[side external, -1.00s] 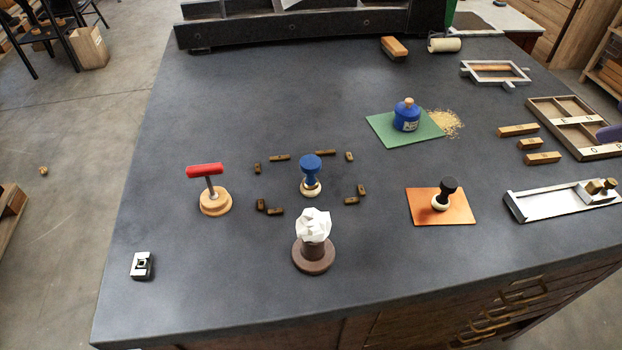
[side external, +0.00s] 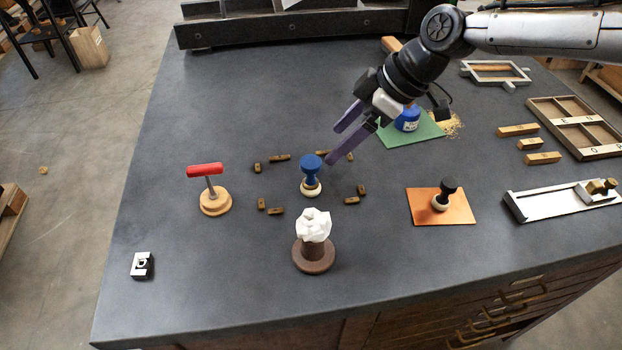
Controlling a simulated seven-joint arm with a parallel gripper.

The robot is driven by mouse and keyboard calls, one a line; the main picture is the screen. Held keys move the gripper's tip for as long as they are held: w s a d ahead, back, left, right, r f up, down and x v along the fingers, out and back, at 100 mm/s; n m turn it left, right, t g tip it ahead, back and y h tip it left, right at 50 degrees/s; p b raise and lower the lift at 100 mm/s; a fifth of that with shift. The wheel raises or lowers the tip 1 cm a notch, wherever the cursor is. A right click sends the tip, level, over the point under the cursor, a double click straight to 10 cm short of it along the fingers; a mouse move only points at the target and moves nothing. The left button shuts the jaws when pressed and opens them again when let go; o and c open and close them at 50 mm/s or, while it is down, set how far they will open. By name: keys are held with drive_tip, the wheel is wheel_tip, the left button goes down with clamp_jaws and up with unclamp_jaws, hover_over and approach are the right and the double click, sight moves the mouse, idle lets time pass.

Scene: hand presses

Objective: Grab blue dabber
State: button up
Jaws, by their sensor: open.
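The blue dabber (side external: 311,174) stands upright on the dark tabletop, with a blue knob on top and a pale round base. Small wooden blocks (side external: 279,157) lie in a loose ring around it. My gripper (side external: 334,144) is open and empty, above and behind the dabber, slightly to its right. Its two purple fingers point down and to the left. The lower finger's tip appears close to the blue knob, but I cannot tell the gap in depth.
A red-handled tool (side external: 208,189) stands left of the ring. A white crumpled piece on a brown stand (side external: 314,255) is in front. A black-knobbed dabber (side external: 444,194) stands on an orange plate (side external: 421,212) at right. A blue jar (side external: 407,122) sits behind on a green mat (side external: 388,136).

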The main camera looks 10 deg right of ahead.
sight(302, 184)
drive_tip(key=x, duration=1.3)
drive_tip(key=shift+w+d, duration=0.1)
drive_tip(key=shift+w, duration=0.05)
clamp_jaws()
